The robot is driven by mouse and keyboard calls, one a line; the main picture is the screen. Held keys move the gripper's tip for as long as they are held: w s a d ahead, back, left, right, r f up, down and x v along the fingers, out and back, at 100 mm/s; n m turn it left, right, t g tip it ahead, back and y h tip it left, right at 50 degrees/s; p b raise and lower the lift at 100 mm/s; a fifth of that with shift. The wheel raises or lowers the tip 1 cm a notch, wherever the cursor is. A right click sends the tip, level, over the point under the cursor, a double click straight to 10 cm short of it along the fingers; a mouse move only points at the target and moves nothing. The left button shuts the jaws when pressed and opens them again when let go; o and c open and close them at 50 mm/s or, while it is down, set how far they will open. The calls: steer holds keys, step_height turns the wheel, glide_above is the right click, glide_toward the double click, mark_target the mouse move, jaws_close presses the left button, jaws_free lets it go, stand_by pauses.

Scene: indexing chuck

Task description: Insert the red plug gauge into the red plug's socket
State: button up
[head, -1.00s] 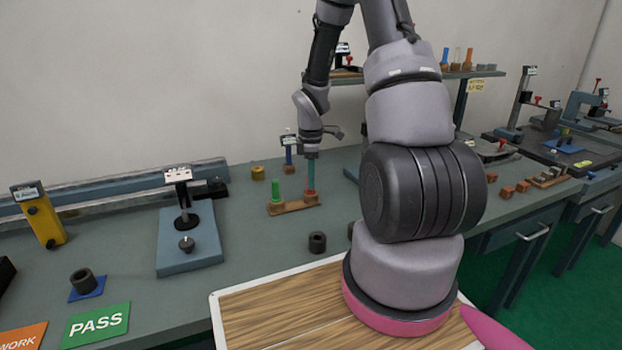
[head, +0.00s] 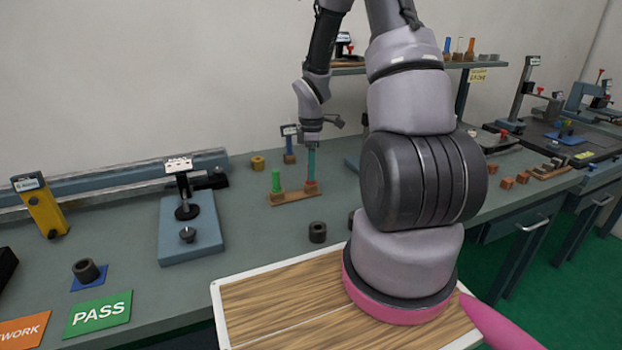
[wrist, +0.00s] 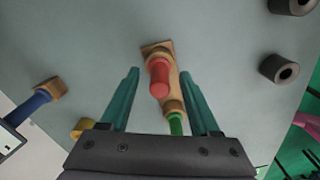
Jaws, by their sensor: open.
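The red plug gauge (wrist: 159,80) stands at one end of a small wooden stand (head: 290,199); the stand also shows in the wrist view (wrist: 160,48). A green plug gauge (head: 276,181) stands at the other end; it is partly visible in the wrist view (wrist: 176,124). My gripper (head: 311,164) points down over the red plug's end of the stand. In the wrist view my gripper (wrist: 159,72) is open, one teal finger on each side of the red plug, with gaps visible. In the head view the fingers mostly hide the red plug. I cannot identify the red plug's socket.
A blue plug (head: 289,144) on its own block stands behind the stand. A yellow ring (head: 258,163) lies to its left. A dark ring (head: 317,232) lies in front. A blue gauge fixture (head: 190,230) stands to the left. Bench around the stand is mostly clear.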

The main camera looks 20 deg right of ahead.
step_height(320, 180, up, 11)
steer(key=shift+f, duration=0.1)
steer(key=s+a+r+m+t, duration=0.2)
steer(key=s+r+m, duration=0.2)
steer(key=r, duration=0.4)
steer(key=s+a+r+m+t, duration=0.1)
steer(key=s+a+r+m, duration=0.1)
steer(key=s+r+m, duration=0.45)
steer(key=s+a+r+m+t+y, duration=0.2)
steer(key=s+a+r+m+t, duration=0.2)
steer(key=s+r+m, duration=0.3)
steer(key=s+r, duration=0.3)
steer(key=shift+s, duration=0.15)
